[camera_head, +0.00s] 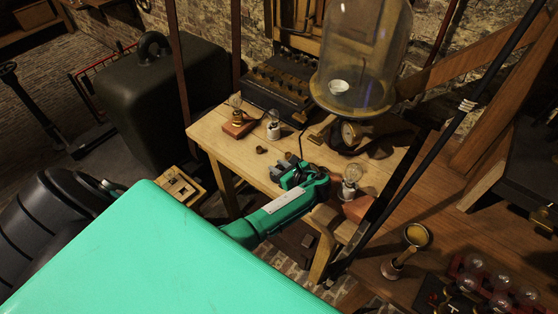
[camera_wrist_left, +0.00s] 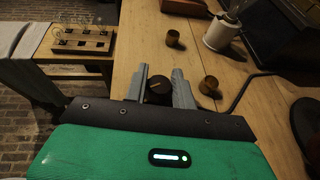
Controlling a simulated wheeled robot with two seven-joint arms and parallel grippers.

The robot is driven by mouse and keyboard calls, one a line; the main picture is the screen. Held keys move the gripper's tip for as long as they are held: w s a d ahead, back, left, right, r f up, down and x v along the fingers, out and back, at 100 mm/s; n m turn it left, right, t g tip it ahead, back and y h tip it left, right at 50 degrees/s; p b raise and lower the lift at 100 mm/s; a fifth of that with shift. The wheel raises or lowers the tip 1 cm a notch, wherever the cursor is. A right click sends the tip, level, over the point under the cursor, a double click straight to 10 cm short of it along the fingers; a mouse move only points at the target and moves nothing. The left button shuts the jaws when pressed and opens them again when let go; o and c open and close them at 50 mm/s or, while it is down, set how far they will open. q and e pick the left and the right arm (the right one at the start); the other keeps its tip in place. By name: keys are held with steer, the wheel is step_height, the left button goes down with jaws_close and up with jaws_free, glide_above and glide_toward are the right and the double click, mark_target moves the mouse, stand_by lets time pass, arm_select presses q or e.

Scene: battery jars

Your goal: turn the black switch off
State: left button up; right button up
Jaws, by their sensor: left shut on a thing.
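The black switch (camera_wrist_left: 158,86) is a round black knob on the wooden table, seen in the left wrist view between my two grey fingers. My left gripper (camera_wrist_left: 158,92) is shut on it, one finger at each side. In the head view my left gripper (camera_head: 290,167) reaches over the table from the lower left, and the switch is hidden there by the gripper. I cannot tell from the knob which way it is set. My right gripper is not in view.
A glass bell jar (camera_head: 360,55) rises behind.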

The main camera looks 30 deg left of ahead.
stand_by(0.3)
arm_select(q)
steer(key=o, duration=1)
steer(key=b+v, duration=0.2)
steer(key=v, duration=1)
steer(key=shift+d+b, duration=0.3)
steer(key=shift+s+d+r, duration=0.2)
steer(key=shift+d+r, duration=0.2)
steer(key=shift+d, duration=0.1)
